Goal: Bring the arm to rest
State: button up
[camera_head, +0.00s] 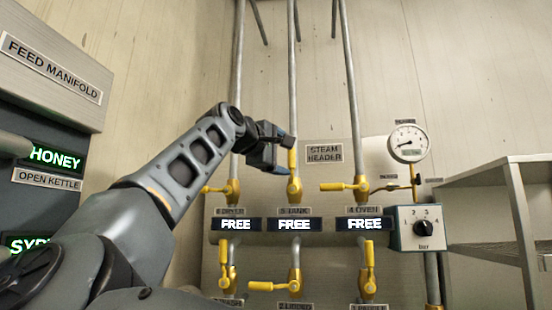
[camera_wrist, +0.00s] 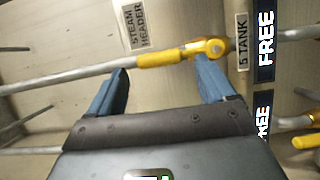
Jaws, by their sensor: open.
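My gripper (camera_head: 286,146) is at the end of my arm, which reaches up and right across the head view. In the wrist view its two blue fingers (camera_wrist: 163,80) are apart, with nothing held between them. The yellow handle of the tank valve (camera_head: 292,162) stands upright along its pipe, close to the gripper in the head view. In the wrist view this handle (camera_wrist: 162,59) lies just beyond the fingertips. I cannot tell whether a finger touches it.
The dryer valve handle (camera_head: 213,189) and oven valve handle (camera_head: 335,187) lie level. Below are FREE displays (camera_head: 294,224) and more yellow-handled valves. A gauge (camera_head: 408,142), a dial box (camera_head: 420,228) and a metal shelf (camera_head: 500,170) are right; the feed manifold (camera_head: 50,65) is left.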

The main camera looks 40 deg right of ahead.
jog(key=shift+s+a, duration=0.25)
jog(key=shift+a, duration=0.45)
jog(key=shift+a, duration=0.1)
jog(key=s+a+f+m+t+y+p, duration=0.1)
jog(key=s+a+f+m+t+y, duration=0.3)
jog(key=f+m+t, duration=0.7)
jog(key=s+a+f+m+t+y, duration=0.15)
jog(key=s+a+f+m, duration=0.35)
jog(key=f, duration=1.2)
jog(key=s+a+f+m+t+y+p, duration=0.15)
jog(key=s+f+m+t, duration=0.55)
jog(key=f, duration=0.7)
jog(key=s+a+f+n+g+y, duration=0.25)
jog(key=s+f+n+y, duration=0.25)
jog(key=s+f+n, duration=0.25)
jog(key=s+a+f+n+g+y, duration=0.1)
jog(key=s+a+f+n+y, duration=0.4)
jog(key=s, duration=0.4)
jog(key=s+a+f+n+g, duration=0.2)
jog(key=s+n+g, duration=0.1)
jog(key=s, duration=0.5)
jog(key=s+a+f+n+g, duration=0.1)
jog(key=s+a+n+g, duration=0.2)
jog(key=s, duration=0.6)
jog(key=shift+s+f+n, duration=0.2)
jog(key=shift+f+n, duration=0.15)
jog(key=shift+n, duration=0.4)
